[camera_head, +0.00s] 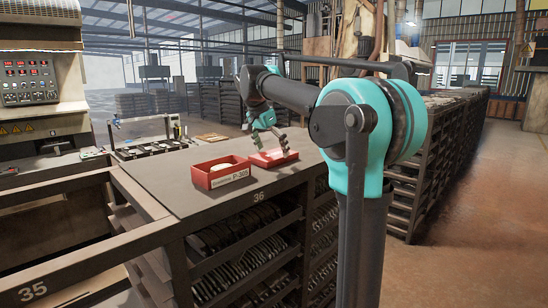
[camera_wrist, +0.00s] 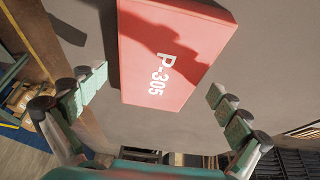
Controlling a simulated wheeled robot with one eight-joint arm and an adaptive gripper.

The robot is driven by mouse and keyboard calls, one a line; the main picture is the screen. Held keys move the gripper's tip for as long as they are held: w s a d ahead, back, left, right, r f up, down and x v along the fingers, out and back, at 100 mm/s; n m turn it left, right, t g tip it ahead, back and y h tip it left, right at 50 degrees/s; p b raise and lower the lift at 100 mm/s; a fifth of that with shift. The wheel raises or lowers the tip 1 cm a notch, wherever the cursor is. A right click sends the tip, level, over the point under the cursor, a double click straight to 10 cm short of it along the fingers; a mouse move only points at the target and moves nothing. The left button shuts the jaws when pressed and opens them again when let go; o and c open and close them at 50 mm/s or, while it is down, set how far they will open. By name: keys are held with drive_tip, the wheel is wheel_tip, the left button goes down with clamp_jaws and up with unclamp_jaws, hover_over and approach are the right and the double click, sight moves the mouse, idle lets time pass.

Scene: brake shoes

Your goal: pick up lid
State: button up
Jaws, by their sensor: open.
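The lid is a red flat box cover with "P-305" on it; in the wrist view the lid (camera_wrist: 165,75) lies on the grey table top, between and ahead of my fingers. In the head view the lid (camera_head: 272,158) lies near the table's far right edge, partly hidden by my gripper. My gripper (camera_head: 268,138) is above it, fingers pointing down. In the wrist view my gripper (camera_wrist: 158,105) is open, with fingers at left and right and nothing held. A shadow falls across the lid.
An open red box (camera_head: 218,172) labelled P-305, with a pale item inside, stands left of the lid on the table (camera_head: 160,185). A rack with small parts (camera_head: 150,148) stands behind at the left. Shelves full of brake shoes are under the table.

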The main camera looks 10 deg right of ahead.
drive_tip(key=shift+d+f, duration=0.1)
drive_tip(key=shift+f, duration=0.2)
drive_tip(key=shift+c, duration=0.5)
drive_tip(key=c, duration=0.7)
drive_tip(key=shift+r, duration=0.1)
